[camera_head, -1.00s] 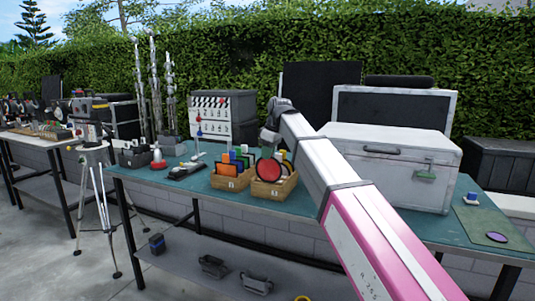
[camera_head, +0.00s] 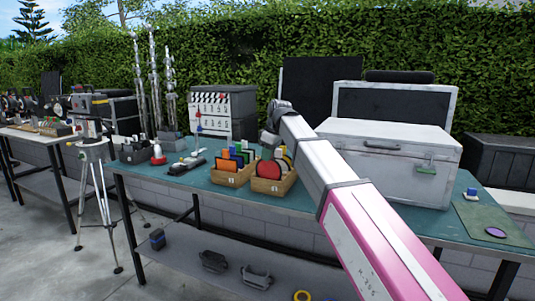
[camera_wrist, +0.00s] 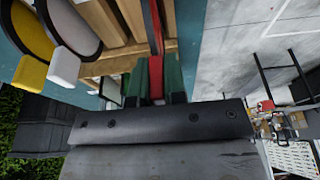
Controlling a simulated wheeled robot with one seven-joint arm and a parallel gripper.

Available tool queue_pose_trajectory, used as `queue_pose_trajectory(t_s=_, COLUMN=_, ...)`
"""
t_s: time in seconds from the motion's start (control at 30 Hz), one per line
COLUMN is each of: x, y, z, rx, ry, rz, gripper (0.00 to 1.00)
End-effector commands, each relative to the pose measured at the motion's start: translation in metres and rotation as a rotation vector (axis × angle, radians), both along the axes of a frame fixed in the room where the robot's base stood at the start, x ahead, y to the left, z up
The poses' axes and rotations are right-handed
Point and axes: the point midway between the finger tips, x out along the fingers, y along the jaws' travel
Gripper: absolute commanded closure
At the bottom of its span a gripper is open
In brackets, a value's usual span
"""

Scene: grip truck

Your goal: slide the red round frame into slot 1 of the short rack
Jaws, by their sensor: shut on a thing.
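The red round frame (camera_head: 267,173) stands upright at the front of the right-hand wooden rack (camera_head: 271,187), its lower part hidden by the rack's front wall. In the wrist view the red frame (camera_wrist: 152,25) shows edge-on beside the rack's wooden dividers (camera_wrist: 128,15). My gripper (camera_wrist: 155,82) is shut on the frame's red tab, its green fingers on both sides. In the head view my arm hides part of the gripper. I cannot tell whether the frame is fully seated, or read the slot numbers.
A second wooden rack (camera_head: 228,180) with orange, green and blue pieces stands just left. Frames with a white tab (camera_wrist: 64,68) and a yellow tab (camera_wrist: 31,72) stand further back in the right rack. A large silver case (camera_head: 390,165) stands to the right on the teal table.

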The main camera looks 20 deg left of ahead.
Motion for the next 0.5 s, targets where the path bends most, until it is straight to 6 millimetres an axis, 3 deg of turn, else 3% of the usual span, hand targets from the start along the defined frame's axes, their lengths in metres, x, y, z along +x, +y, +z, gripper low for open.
queue_pose_trajectory(t_s=0.5, x=0.000, y=0.000, z=-0.014, rx=0.000, ry=0.000, rz=0.000, gripper=1.00)
